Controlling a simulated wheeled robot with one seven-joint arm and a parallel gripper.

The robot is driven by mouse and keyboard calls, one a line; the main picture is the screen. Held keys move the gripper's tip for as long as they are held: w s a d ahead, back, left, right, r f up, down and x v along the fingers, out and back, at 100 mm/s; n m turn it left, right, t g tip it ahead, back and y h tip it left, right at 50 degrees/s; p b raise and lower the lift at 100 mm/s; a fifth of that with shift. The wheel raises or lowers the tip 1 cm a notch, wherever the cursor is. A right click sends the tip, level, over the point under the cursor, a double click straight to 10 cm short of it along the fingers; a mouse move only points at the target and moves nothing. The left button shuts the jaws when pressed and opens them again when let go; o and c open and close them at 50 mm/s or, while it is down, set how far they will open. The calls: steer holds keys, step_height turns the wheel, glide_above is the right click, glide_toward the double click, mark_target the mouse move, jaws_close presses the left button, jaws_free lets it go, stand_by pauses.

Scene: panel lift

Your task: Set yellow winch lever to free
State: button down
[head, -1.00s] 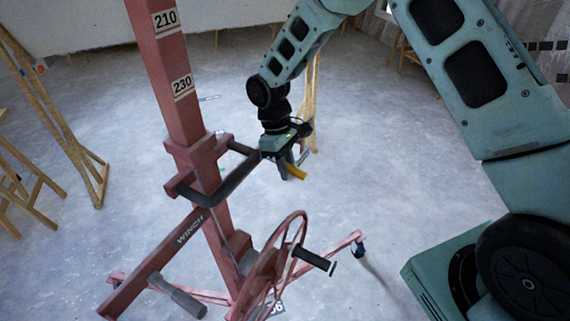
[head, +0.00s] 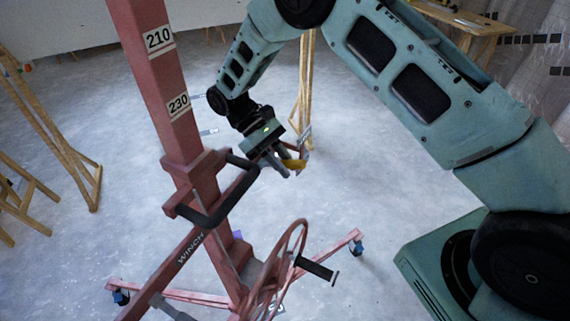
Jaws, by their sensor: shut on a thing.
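The red panel lift mast (head: 182,130) stands left of my gripper, tilted in the picture, with number labels 210 and 230. A black-gripped handle bar (head: 222,208) sticks out from the mast, just below and left of my gripper. Where the lever joins the lift is hidden.
A red winch wheel (head: 287,255) with a black crank handle (head: 316,268) stands below my gripper. The lift's red legs (head: 330,248) spread over the floor. Wooden trestles (head: 60,140) stand at the left and behind.

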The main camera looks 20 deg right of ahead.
steer(key=shift+w+r, duration=0.1)
stand_by(0.3)
steer(key=c, duration=1.3)
jaws_free()
